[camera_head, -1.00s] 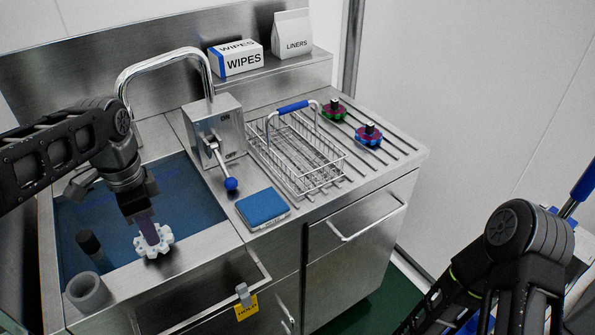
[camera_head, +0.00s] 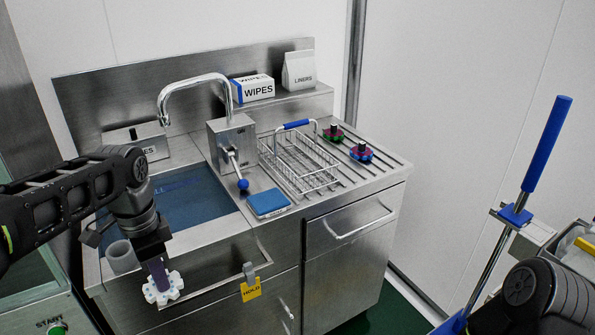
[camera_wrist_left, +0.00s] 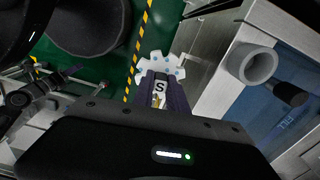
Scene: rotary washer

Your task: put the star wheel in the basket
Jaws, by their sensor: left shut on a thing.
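The star wheel (camera_head: 163,289) is white and toothed. My left gripper (camera_head: 157,268) is shut on it and holds it in front of the sink's front edge, lower left in the head view. In the left wrist view the star wheel (camera_wrist_left: 161,66) shows beyond the fingers, with a dark "S" mark between them and green floor below. The wire basket (camera_head: 300,165) has a blue handle and stands on the ribbed drainboard, right of the tap and well away from my left gripper. My right arm shows at the lower right of the head view, but its gripper does not.
A grey cup (camera_head: 121,256) stands at the sink's left front corner. The tap box (camera_head: 232,142) with a blue-knobbed lever and a blue sponge (camera_head: 268,203) lie between sink and basket. Two coloured knob-like parts (camera_head: 361,152) sit right of the basket.

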